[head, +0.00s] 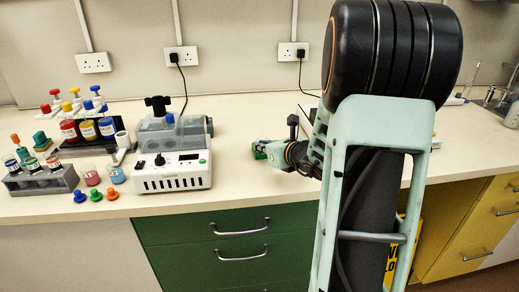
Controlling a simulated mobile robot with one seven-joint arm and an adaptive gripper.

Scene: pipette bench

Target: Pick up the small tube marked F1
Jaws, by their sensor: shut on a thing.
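My gripper (259,150) is over the front part of the bench, right of the white bench device. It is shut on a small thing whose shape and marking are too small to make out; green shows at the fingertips. The labels are too small to read, so I cannot tell which tube is F1. My arm hides part of the bench to the right.
The white device (172,181) with a clear lid stands between rack and gripper. Small beakers (91,178) and loose coloured stoppers (96,195) lie near the front edge. The bench behind my gripper is mostly clear.

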